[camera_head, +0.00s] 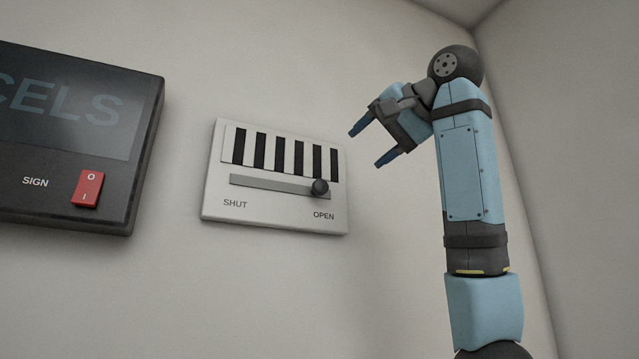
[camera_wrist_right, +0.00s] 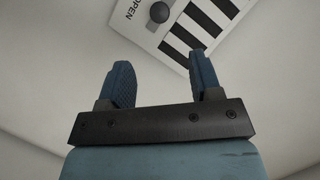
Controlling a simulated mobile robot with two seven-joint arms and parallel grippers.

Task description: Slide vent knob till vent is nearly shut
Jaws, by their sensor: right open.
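The vent (camera_head: 212,206) is a white panel on the wall with several dark slots, a horizontal track and the labels SHUT at left and OPEN at right. Its round dark knob (camera_head: 320,187) sits near the OPEN end of the track. The knob also shows at the top of the right wrist view (camera_wrist_right: 159,12), beside the word OPEN. My right gripper (camera_head: 369,147) is open and empty, to the right of the vent and above the knob's height, apart from both. Its two blue fingers also show in the right wrist view (camera_wrist_right: 162,82). My left gripper is out of view.
A dark sign box (camera_head: 60,215) with a red rocker switch (camera_head: 87,188) is on the wall left of the vent. A wall corner stands behind my right arm. The wall between the vent and my gripper is bare.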

